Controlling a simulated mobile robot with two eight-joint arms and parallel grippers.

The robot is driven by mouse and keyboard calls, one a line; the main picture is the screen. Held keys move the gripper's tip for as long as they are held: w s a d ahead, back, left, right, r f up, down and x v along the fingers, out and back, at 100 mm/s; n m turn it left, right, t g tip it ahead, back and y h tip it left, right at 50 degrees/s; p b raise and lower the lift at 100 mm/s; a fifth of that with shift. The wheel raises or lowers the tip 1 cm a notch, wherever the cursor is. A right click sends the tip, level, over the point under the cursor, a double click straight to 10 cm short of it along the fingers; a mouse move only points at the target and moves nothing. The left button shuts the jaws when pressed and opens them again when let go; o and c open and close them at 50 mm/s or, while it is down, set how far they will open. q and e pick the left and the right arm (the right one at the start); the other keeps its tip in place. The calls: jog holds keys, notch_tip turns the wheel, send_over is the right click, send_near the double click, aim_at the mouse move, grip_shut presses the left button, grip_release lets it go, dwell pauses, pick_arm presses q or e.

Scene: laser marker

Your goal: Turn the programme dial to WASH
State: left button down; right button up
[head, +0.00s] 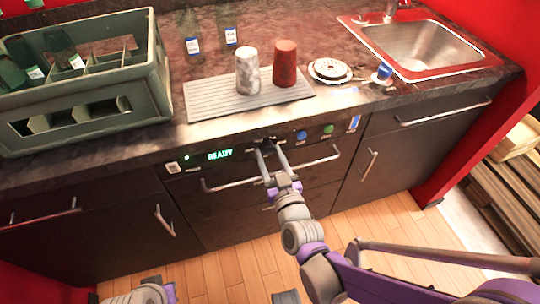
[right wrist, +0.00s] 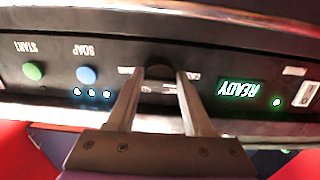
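The black programme dial (right wrist: 160,80) is on the dark front panel (right wrist: 240,65), between my right gripper's fingers. The panel's display (right wrist: 238,90) glows green and reads READY. My right gripper (head: 266,147) reaches the panel in the head view; it also shows in the right wrist view (right wrist: 166,75). Its two fingers are apart, one on each side of the dial, at or very near its edges. I cannot tell whether they press on it. The fingers hide some dial labels, and the dial's pointer is not readable.
A blue SOAP button (right wrist: 86,75) and a green START button (right wrist: 33,71) sit beside the dial. A drawer handle (head: 230,185) runs below the panel. Above, the counter holds a bottle crate (head: 140,110), a ribbed mat (head: 215,97), two tumblers and a sink (head: 425,50).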

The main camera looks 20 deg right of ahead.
grip_shut()
jog(key=shift+m, duration=0.4)
jog(key=m, duration=0.5)
jog(key=shift+m, duration=0.3)
jog(key=m, duration=0.5)
jog(key=shift+a+p, duration=0.1)
jog(key=shift+p, duration=0.2)
jog(key=shift+m, duration=0.3)
jog(key=o, duration=0.5)
grip_release()
jog(key=shift+o, duration=0.2)
